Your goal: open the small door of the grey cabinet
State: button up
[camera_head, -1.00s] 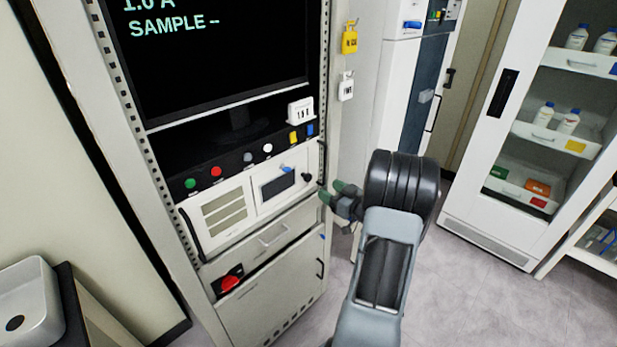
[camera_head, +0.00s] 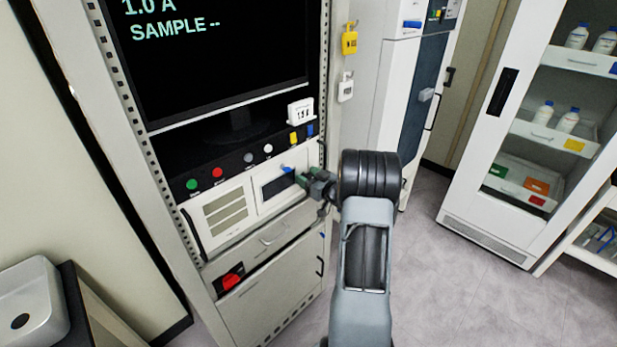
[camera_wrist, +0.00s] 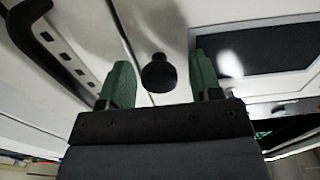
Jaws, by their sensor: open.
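The grey cabinet (camera_head: 70,40) is a tall rack at the left of the head view. Its small door (camera_head: 262,209) is a pale panel with a dark window and a blue-marked part at the window's top edge. In the wrist view, the door's black round knob (camera_wrist: 158,76) sits between my green fingertips, with a gap on each side. My gripper (camera_head: 308,178) is open at the door's right side. In the head view it hides the knob.
A black screen, coloured buttons (camera_head: 217,172) and a small white block (camera_head: 300,112) are above the door. A drawer (camera_head: 270,238) and a red switch (camera_head: 231,279) are below. A glass-fronted cabinet (camera_head: 480,215) stands at right. Grey floor (camera_head: 450,290) is clear.

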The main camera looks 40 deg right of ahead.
jog(key=shift+c, duration=0.3)
grip_shut()
jog(key=shift+s+d, duration=0.1)
